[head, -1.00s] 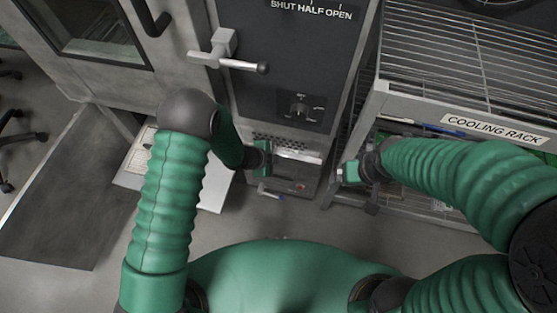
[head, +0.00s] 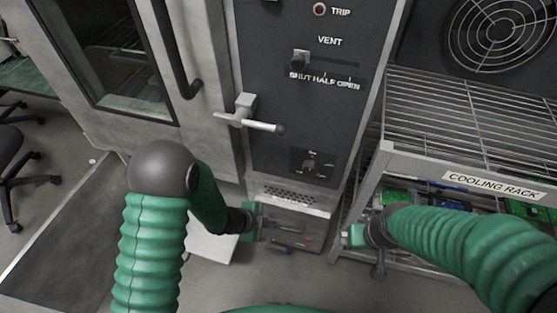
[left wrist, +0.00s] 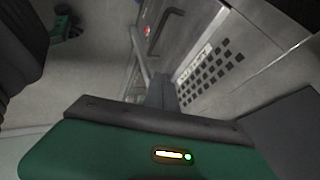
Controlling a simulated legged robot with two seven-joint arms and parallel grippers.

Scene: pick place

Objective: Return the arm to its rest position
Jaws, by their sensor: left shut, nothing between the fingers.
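My left arm is green and ribbed and comes in from the left of the head view. My right gripper (head: 350,237) is at the front of the cooling rack, low down. Its fingers are too small to tell open from shut. Nothing shows held in either gripper.
The cooling rack (head: 389,157) stands at the right, with green and blue items on its lower level. An oven door with a lever handle (head: 250,118) is at the left. The control panel (head: 305,110) stands between them. Grey floor is open in front.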

